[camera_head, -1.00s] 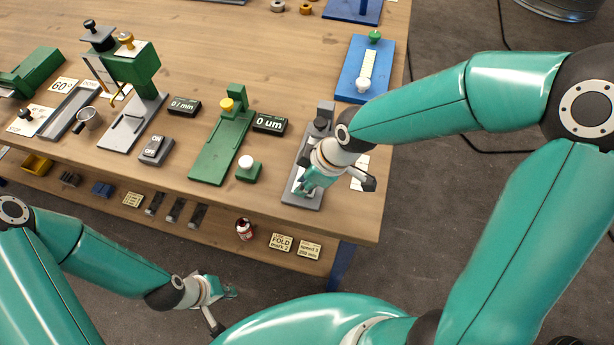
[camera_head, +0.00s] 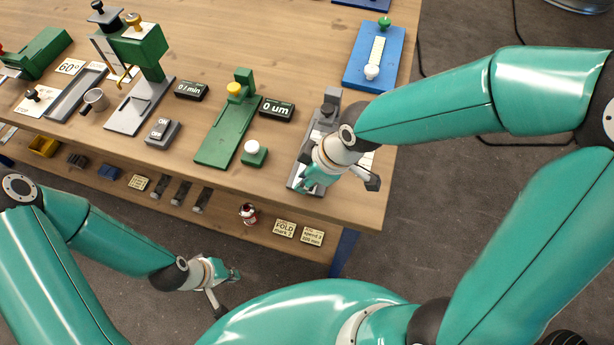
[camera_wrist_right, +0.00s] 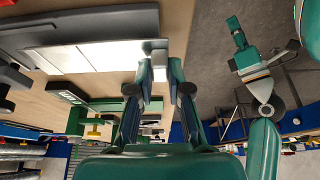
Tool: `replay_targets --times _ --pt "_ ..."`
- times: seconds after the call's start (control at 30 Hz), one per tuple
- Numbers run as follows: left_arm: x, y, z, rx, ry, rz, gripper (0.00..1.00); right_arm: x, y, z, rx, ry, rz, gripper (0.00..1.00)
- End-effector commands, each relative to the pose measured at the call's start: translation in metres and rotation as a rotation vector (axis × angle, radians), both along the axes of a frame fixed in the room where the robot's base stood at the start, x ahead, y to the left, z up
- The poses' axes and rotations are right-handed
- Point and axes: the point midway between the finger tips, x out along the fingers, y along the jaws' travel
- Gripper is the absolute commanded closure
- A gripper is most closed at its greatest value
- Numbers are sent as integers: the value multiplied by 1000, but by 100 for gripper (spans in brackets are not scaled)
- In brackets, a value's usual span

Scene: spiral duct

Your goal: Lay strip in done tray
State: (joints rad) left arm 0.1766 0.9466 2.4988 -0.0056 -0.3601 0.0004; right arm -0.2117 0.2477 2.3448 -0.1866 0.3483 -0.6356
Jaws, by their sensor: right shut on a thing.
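My right gripper (camera_head: 310,181) is low over the front end of a grey fixture (camera_head: 328,108) at the bench's right front corner. In the right wrist view its fingers (camera_wrist_right: 148,88) are shut on a flat, pale metal strip (camera_wrist_right: 90,56), which reaches out to the left.
A green stand (camera_head: 222,135), a white button on a green block (camera_head: 254,153) and a "0 um" display (camera_head: 277,109) stand between tray and fixture. A taller green-headed press (camera_head: 140,52) stands beside the tray. A blue board (camera_head: 373,62) lies behind the fixture. A lower shelf holds small items.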

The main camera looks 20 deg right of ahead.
Motion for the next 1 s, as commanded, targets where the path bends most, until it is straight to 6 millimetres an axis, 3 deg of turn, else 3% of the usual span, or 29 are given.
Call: replay_targets --times 0.6,1.0 --pt "0 0 40 0 0 0 100 1 0 54 1 -2 1 100" --pt "0 0 43 0 0 0 100 0 0 59 0 -1 0 100"
